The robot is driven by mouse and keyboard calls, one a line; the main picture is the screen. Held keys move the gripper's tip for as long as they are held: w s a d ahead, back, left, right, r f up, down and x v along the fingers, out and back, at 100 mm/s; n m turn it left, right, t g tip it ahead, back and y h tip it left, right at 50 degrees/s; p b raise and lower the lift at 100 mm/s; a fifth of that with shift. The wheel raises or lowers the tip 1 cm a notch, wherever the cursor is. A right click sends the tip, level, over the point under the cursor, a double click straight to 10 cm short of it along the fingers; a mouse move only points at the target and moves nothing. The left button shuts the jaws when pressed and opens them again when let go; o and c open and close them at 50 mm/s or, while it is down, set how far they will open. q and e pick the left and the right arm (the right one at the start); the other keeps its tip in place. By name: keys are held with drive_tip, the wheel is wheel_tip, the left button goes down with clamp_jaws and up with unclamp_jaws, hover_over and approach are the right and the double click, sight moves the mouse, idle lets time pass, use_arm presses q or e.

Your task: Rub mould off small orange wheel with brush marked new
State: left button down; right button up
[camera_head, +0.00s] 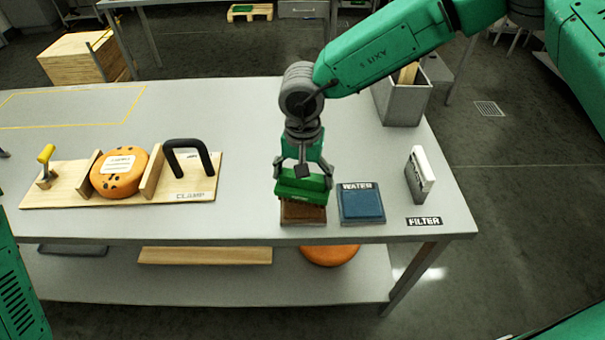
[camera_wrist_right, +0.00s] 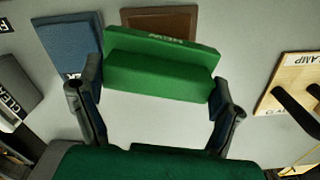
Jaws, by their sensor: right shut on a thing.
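The small orange wheel (camera_head: 122,172) has dark spots and a white label. It sits between two wooden blocks on the wooden clamp board (camera_head: 188,197) at the left of the table. My right gripper (camera_head: 303,178) is shut on a green brush (camera_head: 301,189), which also shows in the right wrist view (camera_wrist_right: 160,70). The brown block also shows in the wrist view (camera_wrist_right: 160,20). My left gripper is not in view.
A blue pad marked WATER (camera_head: 362,204) lies right of the brown block. A white-and-grey filter piece (camera_head: 420,174) stands farther right, near a FILTER label. A grey bin (camera_head: 403,101) is at the back right. A black handle (camera_head: 188,152) rises from the clamp board. The back middle table is clear.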

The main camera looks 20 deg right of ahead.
wheel_tip(320, 180, up, 2)
drive_tip(key=shift+w+r+p, duration=0.1)
drive_tip(key=shift+p, duration=0.9)
drive_tip(key=shift+r+p, duration=0.4)
drive_tip(key=shift+r, duration=0.6)
drive_tip(key=shift+f, duration=0.1)
